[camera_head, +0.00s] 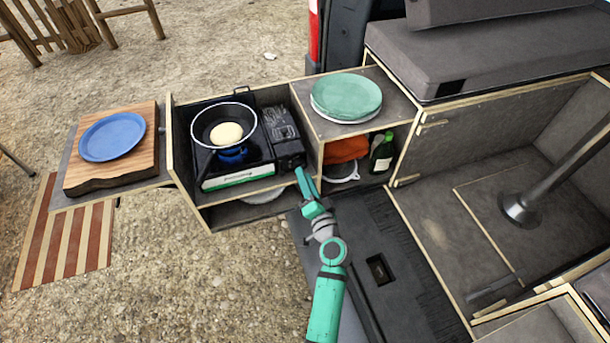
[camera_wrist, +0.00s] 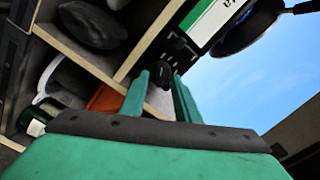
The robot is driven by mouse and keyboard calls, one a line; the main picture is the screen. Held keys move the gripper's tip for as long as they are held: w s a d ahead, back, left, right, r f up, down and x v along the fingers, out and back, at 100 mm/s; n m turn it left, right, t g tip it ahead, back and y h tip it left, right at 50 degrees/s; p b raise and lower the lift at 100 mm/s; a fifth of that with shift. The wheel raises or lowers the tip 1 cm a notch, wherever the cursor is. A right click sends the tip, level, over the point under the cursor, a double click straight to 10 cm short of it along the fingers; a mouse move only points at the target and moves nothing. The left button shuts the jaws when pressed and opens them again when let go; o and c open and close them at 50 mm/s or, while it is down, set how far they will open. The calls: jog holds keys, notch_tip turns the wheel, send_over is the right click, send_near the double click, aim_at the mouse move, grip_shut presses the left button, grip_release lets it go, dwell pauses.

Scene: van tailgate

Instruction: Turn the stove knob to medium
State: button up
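A portable camping stove (camera_head: 240,178) with a white and green front strip sits in the open kitchen box. Its dark knob (camera_head: 297,162) is at the right end of its front, small and partly hidden by my gripper. A dark frying pan (camera_head: 203,118) with a pale round food (camera_head: 226,133) rests on the stove, with blue showing beneath it. My gripper (camera_head: 301,172) is just in front of the knob. In the wrist view, the fingers (camera_wrist: 161,84) are apart, with a dark knob-like part (camera_wrist: 164,72) beyond and between their tips. Contact cannot be told.
Left of the stove, a blue plate (camera_head: 112,136) lies on a wooden board (camera_head: 85,178). Right of it, a green plate (camera_head: 346,96) sits on the box top. Below are an orange cloth (camera_head: 345,149) and a green bottle (camera_head: 382,152). Box walls stand close around the gripper.

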jog(key=shift+x, duration=0.95)
